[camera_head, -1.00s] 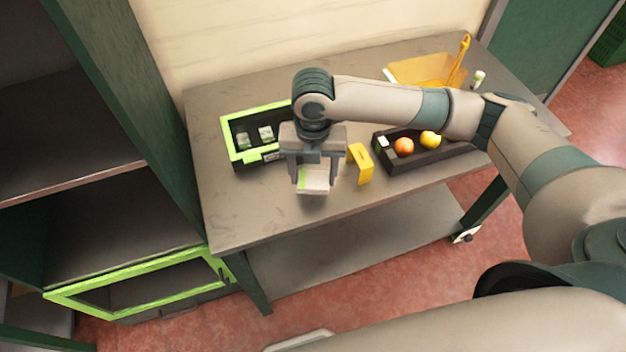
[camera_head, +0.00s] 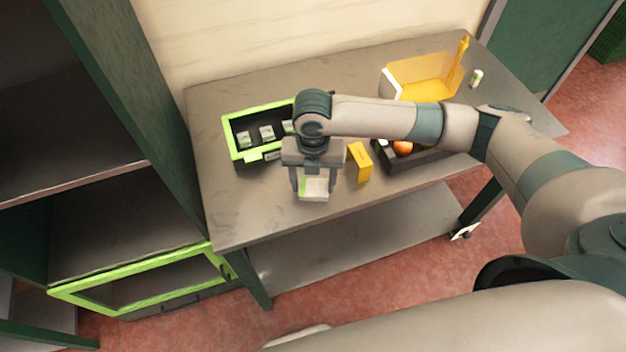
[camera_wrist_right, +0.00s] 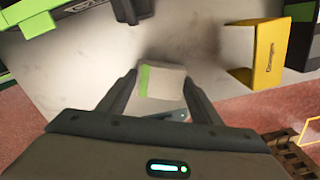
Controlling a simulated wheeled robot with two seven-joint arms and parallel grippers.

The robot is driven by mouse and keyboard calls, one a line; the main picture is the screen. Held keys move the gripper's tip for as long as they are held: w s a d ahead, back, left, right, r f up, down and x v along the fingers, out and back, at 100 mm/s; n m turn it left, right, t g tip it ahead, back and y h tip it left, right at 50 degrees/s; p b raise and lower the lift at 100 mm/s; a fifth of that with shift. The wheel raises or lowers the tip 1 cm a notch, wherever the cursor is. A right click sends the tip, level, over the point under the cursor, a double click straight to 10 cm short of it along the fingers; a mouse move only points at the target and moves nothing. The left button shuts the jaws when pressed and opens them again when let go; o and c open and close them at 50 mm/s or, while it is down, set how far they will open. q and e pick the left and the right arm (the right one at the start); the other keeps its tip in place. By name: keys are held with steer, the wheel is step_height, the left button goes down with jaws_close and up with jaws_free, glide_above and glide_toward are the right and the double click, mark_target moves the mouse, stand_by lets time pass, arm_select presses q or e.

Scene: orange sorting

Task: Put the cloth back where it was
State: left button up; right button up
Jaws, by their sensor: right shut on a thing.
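The cloth (camera_head: 315,189) is a small folded white piece with a green stripe along its left side. It also shows in the right wrist view (camera_wrist_right: 168,84), between the two fingers. My right gripper (camera_head: 314,184) is shut on it, pointing down over the front part of the grey table (camera_head: 235,205). I cannot tell whether the cloth touches the tabletop. My left gripper is not in view.
A black tray with a green rim (camera_head: 228,137) holds small packets, left of my right gripper. A yellow box (camera_head: 361,163) stands close on the right. A dark tray (camera_head: 395,170) with an orange (camera_head: 403,148) is partly behind my arm. A yellow bin (camera_head: 425,75) stands behind.

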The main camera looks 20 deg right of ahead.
mark_target(313, 186)
steer(key=o, duration=0.9)
steer(key=shift+o, duration=0.2)
steer(key=shift+r, duration=0.15)
step_height(313, 186, up, 12)
steer(key=b, duration=0.3)
